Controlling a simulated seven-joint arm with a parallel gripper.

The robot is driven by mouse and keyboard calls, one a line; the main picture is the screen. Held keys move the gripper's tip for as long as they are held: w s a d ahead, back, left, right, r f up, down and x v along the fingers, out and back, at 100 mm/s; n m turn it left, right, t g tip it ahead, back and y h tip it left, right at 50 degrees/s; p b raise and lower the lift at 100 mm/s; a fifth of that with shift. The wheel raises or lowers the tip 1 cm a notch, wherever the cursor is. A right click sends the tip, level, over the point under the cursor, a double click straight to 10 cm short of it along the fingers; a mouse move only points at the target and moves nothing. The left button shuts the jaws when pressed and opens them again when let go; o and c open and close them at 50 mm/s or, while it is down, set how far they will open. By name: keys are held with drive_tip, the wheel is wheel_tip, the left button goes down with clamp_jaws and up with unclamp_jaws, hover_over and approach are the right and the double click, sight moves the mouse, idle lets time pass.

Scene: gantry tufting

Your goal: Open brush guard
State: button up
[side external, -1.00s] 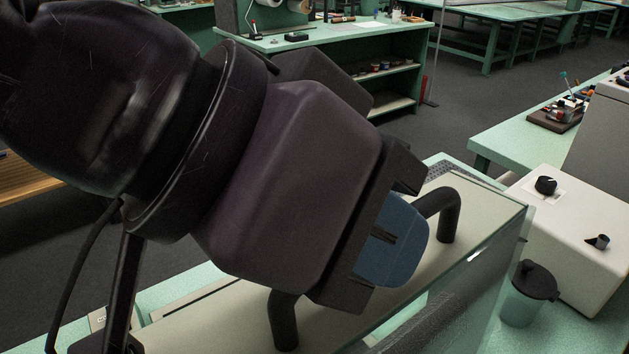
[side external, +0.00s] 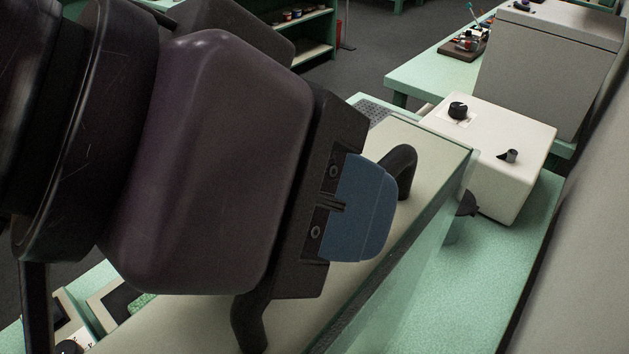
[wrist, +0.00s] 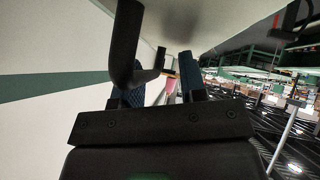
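The guard appears as a long beige panel (side external: 422,150) with a pale green glassy front face and a curved black bar handle (side external: 404,168). My gripper (side external: 358,208) is at the handle, with one blue finger covering the bar's middle in the side view. In the wrist view the handle (wrist: 125,45) stands close in front of the left finger and hides part of it. The blue fingers of my gripper (wrist: 160,88) stand apart, with a visible gap between the bar and the right finger. I cannot tell whether the left finger touches the bar. The brush is not visible.
A white box (side external: 493,150) with two black knobs stands to the right of the guard. A dark-lidded cup (side external: 467,204) is partly hidden behind the guard's end. The green bench (side external: 525,235) in front of the box is clear. A grey cabinet (side external: 545,75) stands behind.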

drive_tip(key=v, duration=1.3)
idle(0.4)
drive_tip(key=f, duration=0.1)
drive_tip(key=a+f+m+y, duration=0.1)
drive_tip(key=shift+s+f, duration=0.15)
drive_tip(key=shift+f, duration=0.1)
drive_tip(key=w+a+f+n+y, duration=0.1)
drive_tip(key=w+a+f+y, duration=0.15)
drive_tip(key=a, duration=0.75)
drive_tip(key=w+a+f+n+y, duration=0.15)
drive_tip(key=a+f, duration=0.25)
drive_tip(key=a, duration=0.6)
drive_tip(key=s+a+f+n+y, duration=0.1)
drive_tip(key=s+a+f+n, duration=0.1)
drive_tip(key=a, duration=0.8)
drive_tip(key=s+a+f+n+t+y, duration=0.1)
drive_tip(key=s+a+n, duration=0.3)
drive_tip(key=a, duration=0.6)
drive_tip(key=shift+f+y, duration=0.55)
drive_tip(key=shift+y, duration=0.25)
